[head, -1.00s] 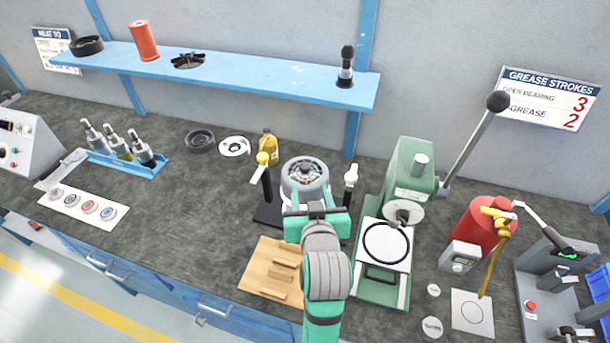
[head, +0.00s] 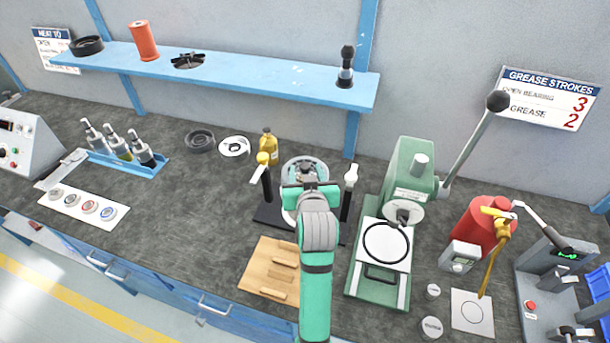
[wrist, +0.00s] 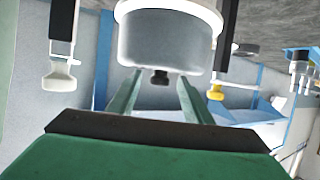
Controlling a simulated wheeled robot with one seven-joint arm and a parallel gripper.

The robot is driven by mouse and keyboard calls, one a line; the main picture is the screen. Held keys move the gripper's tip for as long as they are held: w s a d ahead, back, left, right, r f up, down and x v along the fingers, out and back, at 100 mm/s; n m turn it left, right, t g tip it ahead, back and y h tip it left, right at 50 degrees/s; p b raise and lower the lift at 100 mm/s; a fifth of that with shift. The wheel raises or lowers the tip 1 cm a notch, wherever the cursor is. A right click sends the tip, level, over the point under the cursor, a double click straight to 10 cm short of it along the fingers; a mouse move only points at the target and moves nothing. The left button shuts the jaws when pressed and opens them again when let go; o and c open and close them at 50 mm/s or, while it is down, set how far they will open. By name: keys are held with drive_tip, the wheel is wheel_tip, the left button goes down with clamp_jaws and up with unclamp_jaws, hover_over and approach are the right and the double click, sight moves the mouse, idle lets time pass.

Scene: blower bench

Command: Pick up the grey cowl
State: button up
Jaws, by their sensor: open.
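The grey cowl (head: 287,168) appears as a round grey housing on a dark stand between two upright clamps, with its top partly hidden by my gripper. My gripper (head: 307,180) is over its near part in the head view. In the wrist view the pale grey cylinder of the cowl (wrist: 165,42) fills the top middle. There my gripper (wrist: 160,82) shows two green fingers spread apart, pointing at the cylinder, with nothing held between them. I cannot tell whether the fingers touch it.
A clamp with a yellow knob (head: 264,160) stands left of the cowl and a white-knobbed clamp (head: 350,176) right. A green press (head: 409,170) is close on the right. A wooden block (head: 268,270) lies in front. Bare bench (head: 185,220) is to the left.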

clamp_jaws()
